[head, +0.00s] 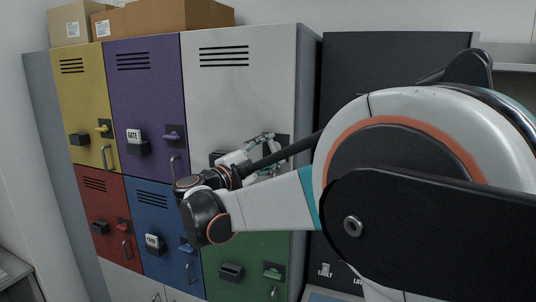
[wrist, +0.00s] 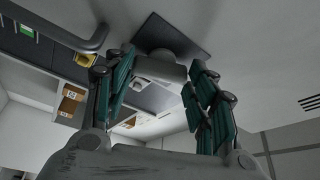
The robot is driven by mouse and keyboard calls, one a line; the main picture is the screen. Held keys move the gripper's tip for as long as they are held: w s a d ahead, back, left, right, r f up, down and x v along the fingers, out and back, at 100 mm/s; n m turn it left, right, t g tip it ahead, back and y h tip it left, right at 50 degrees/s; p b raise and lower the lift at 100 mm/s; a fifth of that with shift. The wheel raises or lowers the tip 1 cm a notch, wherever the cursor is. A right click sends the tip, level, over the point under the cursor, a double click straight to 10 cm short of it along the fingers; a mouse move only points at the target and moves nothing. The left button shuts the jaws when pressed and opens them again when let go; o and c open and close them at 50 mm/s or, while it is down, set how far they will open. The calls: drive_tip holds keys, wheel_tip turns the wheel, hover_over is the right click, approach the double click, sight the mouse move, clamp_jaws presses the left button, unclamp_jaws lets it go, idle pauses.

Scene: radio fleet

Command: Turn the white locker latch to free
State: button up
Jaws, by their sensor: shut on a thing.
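The white locker (head: 238,95) is the large upper-right door of the bank, and it looks closed. In the wrist view its latch (wrist: 162,72), a pale lever on a dark square plate (wrist: 178,35), sits between the green-padded fingers of my gripper (wrist: 160,66). My gripper is shut on the latch. In the head view my gripper (head: 264,146) is against the lower right of the white door, and my wrist and fingers hide the latch there. How far the latch is turned cannot be told.
The door's pull handle (wrist: 60,35) is close beside my fingers in the wrist view. Yellow (head: 80,95), purple (head: 146,80), red (head: 102,205), blue (head: 155,215) and green (head: 235,255) lockers surround the white one. Cardboard boxes (head: 165,17) lie on top. A dark cabinet (head: 375,60) stands to the right.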

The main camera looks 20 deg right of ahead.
drive_tip(key=m+g+y, duration=0.1)
drive_tip(key=m, duration=0.3)
drive_tip(key=shift+r+m+p, duration=0.15)
drive_tip(key=shift+m+p, duration=0.15)
drive_tip(key=shift+m, duration=0.1)
idle(0.4)
drive_tip(key=o, duration=1)
drive_tip(key=shift+o, duration=0.2)
drive_tip(key=shift+g, duration=0.3)
drive_tip(key=v, duration=1.2)
